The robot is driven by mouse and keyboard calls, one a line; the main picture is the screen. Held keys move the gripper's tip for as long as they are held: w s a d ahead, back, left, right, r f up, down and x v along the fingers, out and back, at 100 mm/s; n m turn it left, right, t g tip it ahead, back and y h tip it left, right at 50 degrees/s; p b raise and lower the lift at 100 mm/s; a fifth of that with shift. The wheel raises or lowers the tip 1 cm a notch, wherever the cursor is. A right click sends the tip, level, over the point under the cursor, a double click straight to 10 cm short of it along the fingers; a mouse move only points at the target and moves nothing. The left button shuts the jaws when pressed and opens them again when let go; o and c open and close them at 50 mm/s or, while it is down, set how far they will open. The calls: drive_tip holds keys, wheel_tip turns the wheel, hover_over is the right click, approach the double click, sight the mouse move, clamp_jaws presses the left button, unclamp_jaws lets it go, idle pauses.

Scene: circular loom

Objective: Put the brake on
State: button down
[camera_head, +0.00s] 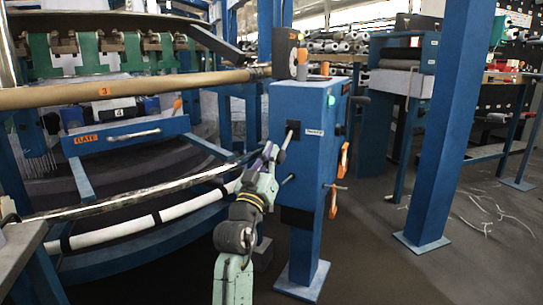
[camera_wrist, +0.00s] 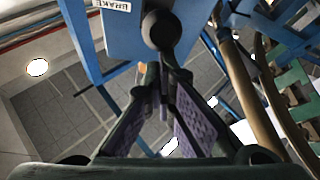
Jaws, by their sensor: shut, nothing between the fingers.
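The blue control box (camera_head: 297,185) stands on a post at the centre of the head view. On its face is a dark slot with a short brake lever (camera_head: 287,139) slanting down toward my gripper, next to a small white label (camera_head: 314,132). In the wrist view the label (camera_wrist: 112,5) reads BRAKE, and a dark round knob (camera_wrist: 162,30) stands out close in front of the blue panel. My gripper (camera_head: 269,152) is shut and empty beside the lever. In the wrist view its fingertips (camera_wrist: 160,72) are just below the knob; I cannot tell whether they touch it.
A second short handle (camera_head: 287,179) sticks out lower on the box. Orange handles (camera_head: 334,195) are on its right side. The blue GATE frame (camera_head: 130,137) and a shiny curved rail (camera_head: 130,198) lie left of my arm. A blue column (camera_head: 447,130) stands right, with open floor between.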

wheel_tip(320, 180, up, 10)
drive_tip(key=shift+s, duration=0.15)
drive_tip(key=shift+f, duration=0.1)
